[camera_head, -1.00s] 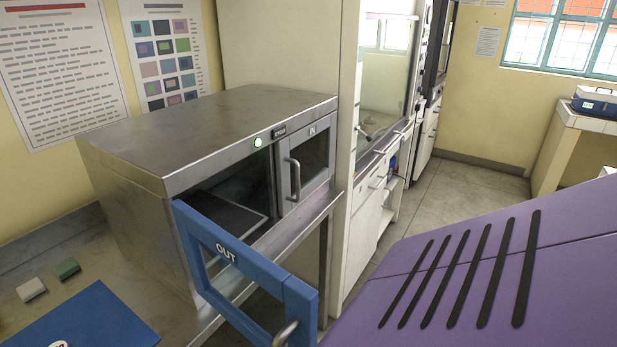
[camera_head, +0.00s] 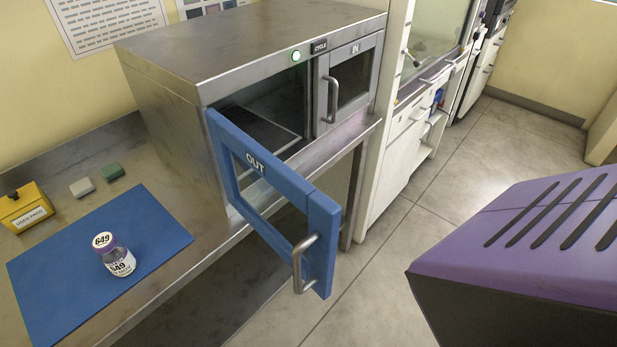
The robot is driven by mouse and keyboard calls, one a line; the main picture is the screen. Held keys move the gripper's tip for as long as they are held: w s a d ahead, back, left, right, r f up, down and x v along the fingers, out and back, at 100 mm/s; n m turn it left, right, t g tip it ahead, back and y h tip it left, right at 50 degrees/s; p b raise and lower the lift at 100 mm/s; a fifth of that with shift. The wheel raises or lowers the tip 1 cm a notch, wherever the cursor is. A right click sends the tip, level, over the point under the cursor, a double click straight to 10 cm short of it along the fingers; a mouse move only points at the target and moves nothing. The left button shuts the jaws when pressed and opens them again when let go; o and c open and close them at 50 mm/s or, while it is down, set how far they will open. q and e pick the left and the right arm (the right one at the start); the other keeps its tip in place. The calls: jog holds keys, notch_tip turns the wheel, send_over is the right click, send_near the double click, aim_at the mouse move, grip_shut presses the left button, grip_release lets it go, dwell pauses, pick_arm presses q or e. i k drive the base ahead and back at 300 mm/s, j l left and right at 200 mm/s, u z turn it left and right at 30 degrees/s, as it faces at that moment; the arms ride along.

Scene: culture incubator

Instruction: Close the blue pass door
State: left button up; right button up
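The blue pass door (camera_head: 273,180), marked OUT, stands wide open, swung outward from the left side of the steel pass box (camera_head: 180,122). Its window shows through the blue frame, and its metal handle (camera_head: 300,264) is at the free end, toward the front. The left opening of the box is uncovered and its dark inside shows. The steel IN door (camera_head: 350,80) to the right is shut. Neither of my grippers shows in the head view.
A jar labelled 649 (camera_head: 117,258) stands on a blue mat (camera_head: 160,221) on the steel bench. Two small pads, grey (camera_head: 82,187) and green (camera_head: 112,171), and a yellow USED PADS box (camera_head: 26,207) lie behind. Open floor (camera_head: 400,262) is right of the door.

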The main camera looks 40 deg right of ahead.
aim_at(324, 215)
jog(key=l+z, duration=0.1)
jog(key=z, duration=0.55)
jog(key=k+l, duration=0.05)
